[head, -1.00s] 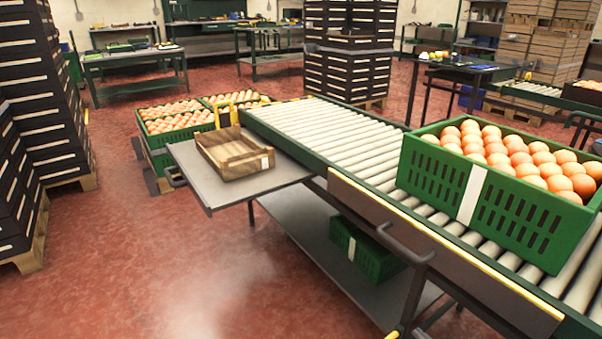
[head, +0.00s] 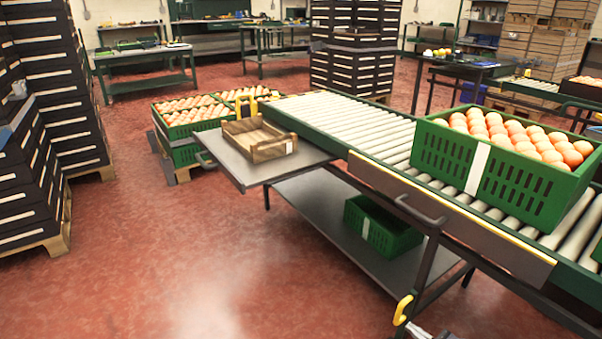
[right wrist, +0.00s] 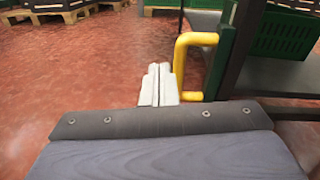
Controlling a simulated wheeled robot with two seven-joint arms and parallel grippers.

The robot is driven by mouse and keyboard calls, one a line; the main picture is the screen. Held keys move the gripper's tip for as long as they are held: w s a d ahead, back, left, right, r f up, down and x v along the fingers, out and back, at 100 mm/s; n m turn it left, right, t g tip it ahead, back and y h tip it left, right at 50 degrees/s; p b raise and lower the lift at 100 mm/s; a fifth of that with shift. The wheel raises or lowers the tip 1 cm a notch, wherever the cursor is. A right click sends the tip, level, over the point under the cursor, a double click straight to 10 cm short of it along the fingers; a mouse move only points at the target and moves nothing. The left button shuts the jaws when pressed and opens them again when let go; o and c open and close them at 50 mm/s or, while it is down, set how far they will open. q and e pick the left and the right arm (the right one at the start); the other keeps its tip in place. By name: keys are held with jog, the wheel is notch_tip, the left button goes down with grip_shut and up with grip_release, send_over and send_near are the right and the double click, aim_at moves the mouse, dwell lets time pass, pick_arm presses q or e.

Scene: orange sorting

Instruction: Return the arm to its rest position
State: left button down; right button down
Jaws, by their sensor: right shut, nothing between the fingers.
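My right gripper (head: 418,331) shows at the bottom edge of the head view, low beside the conveyor's frame and close to a yellow handle (head: 403,309). In the right wrist view its two pale fingers (right wrist: 158,84) are together, with nothing between them. The yellow handle (right wrist: 186,62) stands just to their right there; I cannot tell if they touch. My left gripper is not in view. A green crate of oranges (head: 478,176) sits on the roller conveyor (head: 347,118). An empty wooden crate (head: 262,150) stands on the grey side shelf (head: 222,158).
An empty green crate (head: 380,238) lies on the lower shelf (head: 306,209). Dark stacked crates (head: 35,170) rise at the left. The red floor (head: 190,250) is clear at left and centre.

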jog(key=s+a+r+n+g+p, duration=0.1)
jog(key=s+a+r+n+g, duration=0.3)
jog(key=a+r+n+g, duration=0.3)
jog(key=s+a+r+n+g, duration=0.4)
jog(key=a+r+n+g, duration=0.1)
jog(key=r+n, duration=0.35)
jog(key=s+r+n+t+h+p, duration=0.3)
jog(key=s+r+n+h, duration=0.55)
jog(key=s+r, duration=1.15)
notch_tip(320, 180, up, 36)
jog(key=s+n+y+p, duration=0.1)
jog(key=p, duration=3.6)
jog(key=shift+s+d+r+n+t, duration=0.2)
jog(key=shift+s+n+t, duration=0.1)
jog(key=shift+s+t, duration=0.1)
jog(key=shift+y, duration=0.25)
